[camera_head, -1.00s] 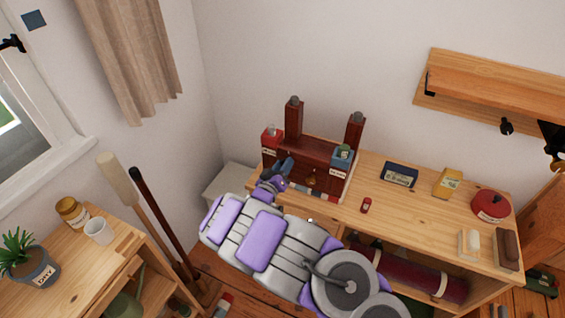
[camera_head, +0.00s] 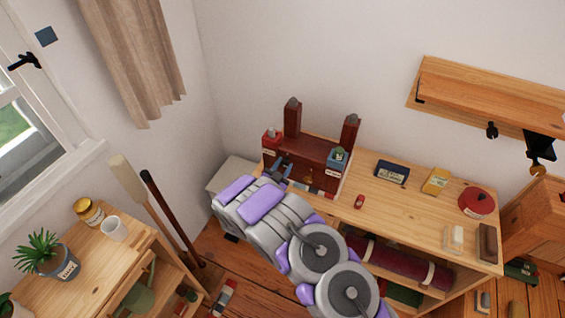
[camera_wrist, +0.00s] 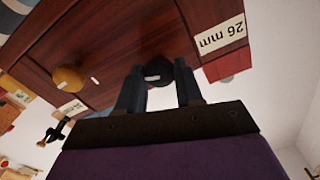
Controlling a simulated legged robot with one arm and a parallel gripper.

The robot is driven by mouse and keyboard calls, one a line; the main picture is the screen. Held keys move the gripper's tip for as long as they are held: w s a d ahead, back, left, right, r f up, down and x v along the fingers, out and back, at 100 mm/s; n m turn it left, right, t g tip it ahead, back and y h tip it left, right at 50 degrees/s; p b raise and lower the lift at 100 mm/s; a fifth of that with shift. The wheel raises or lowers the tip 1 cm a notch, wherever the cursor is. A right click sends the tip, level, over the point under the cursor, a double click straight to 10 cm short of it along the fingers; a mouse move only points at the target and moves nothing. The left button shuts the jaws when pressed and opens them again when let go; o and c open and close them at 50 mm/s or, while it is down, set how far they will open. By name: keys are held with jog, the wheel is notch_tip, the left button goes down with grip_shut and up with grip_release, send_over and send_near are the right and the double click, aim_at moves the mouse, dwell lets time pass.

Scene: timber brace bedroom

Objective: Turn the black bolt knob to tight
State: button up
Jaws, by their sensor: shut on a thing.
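A dark red timber brace (camera_head: 312,150) with two upright posts stands on the wooden bench against the wall. It fills the upper left of the wrist view (camera_wrist: 110,45). The black bolt knob (camera_wrist: 158,73) is on its face, between my fingertips. My gripper (camera_wrist: 159,75) is shut on the knob, one dark finger on each side. A brass knob (camera_wrist: 68,79) is on the same face, left of it in the wrist view. In the head view my gripper (camera_head: 282,170) is at the brace front, and the black knob cannot be made out there.
A red holder (camera_head: 272,140) and a blue one (camera_head: 337,160) flank the brace. A small red item (camera_head: 359,202), a dark box (camera_head: 392,173), a yellow box (camera_head: 436,181) and a red round tin (camera_head: 477,202) lie on the bench (camera_head: 400,212). A shelf (camera_head: 485,92) hangs above.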

jog(key=m+p, duration=0.2)
jog(key=shift+s+f+m, duration=0.1)
jog(key=shift+f+m, duration=0.05)
jog(key=shift+m, duration=0.25)
jog(key=m+p, duration=0.2)
jog(key=shift+m, duration=0.4)
jog(key=m+p, duration=0.3)
jog(key=shift+d+m, duration=0.1)
jog(key=shift+m, duration=0.4)
jog(key=shift+f, duration=0.1)
jog(key=shift+d, duration=0.1)
jog(key=o, duration=1)
jog(key=shift+d, duration=0.1)
jog(key=shift+a, duration=0.2)
